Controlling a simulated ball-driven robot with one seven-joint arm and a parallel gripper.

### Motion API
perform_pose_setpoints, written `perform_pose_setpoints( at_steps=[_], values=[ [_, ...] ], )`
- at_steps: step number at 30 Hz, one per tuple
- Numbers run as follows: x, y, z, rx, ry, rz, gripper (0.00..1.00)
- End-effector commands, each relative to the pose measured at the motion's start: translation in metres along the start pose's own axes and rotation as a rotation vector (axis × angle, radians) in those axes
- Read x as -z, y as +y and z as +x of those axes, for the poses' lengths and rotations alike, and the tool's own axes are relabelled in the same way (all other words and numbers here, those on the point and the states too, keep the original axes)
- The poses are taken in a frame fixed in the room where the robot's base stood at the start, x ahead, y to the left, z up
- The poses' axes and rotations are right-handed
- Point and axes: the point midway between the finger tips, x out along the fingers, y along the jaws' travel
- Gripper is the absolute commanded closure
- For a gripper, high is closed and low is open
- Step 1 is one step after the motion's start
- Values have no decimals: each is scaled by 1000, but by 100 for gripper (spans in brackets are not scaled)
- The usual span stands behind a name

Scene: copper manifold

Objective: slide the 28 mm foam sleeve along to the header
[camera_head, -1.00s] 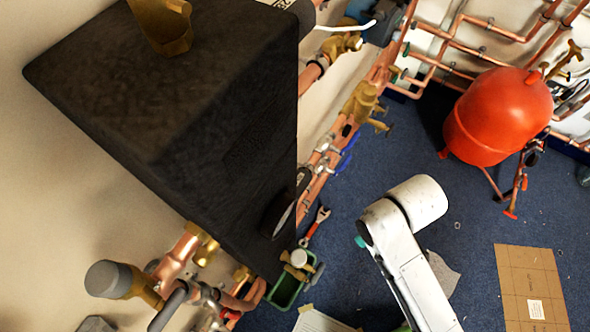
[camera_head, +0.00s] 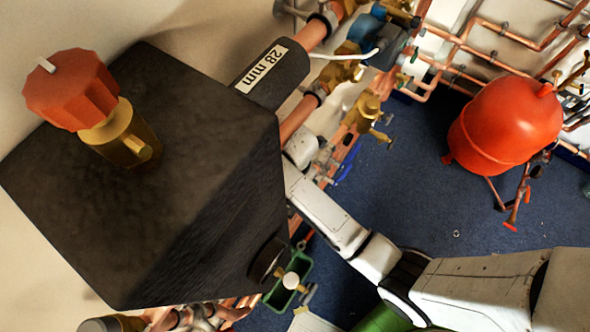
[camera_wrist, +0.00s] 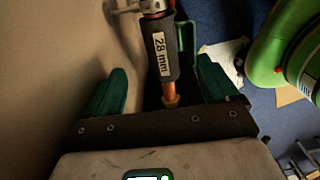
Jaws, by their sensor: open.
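The black foam sleeve marked 28 mm (camera_head: 280,70) is on a copper pipe, just beyond the large black block (camera_head: 190,150) in the head view. It also shows in the wrist view (camera_wrist: 165,72), with bare copper pipe (camera_wrist: 169,96) at its near end. My gripper (camera_wrist: 161,66) is open, its green fingers on either side of the sleeve. I see no clear contact between fingers and sleeve. In the head view the block hides my gripper. I cannot tell for certain which part is the header.
A brass valve with a red knob (camera_head: 72,88) stands on the block. A blue body with brass fittings (camera_head: 378,42) sits past the sleeve's far end. A red vessel (camera_head: 505,125) stands at right. A green cylinder (camera_wrist: 285,45) is right of my gripper. Blue floor is open between.

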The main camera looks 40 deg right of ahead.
Motion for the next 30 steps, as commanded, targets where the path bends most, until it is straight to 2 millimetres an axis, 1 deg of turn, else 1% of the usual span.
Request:
perform_pose_setpoints(
  at_steps=[12,16,22,30],
  values=[
    [0,-1,69,2,0,3,13],
    [0,0,86,1,0,4,13],
    [0,0,99,-1,-1,4,13],
    [0,-1,101,-1,-1,4,13]
  ],
)
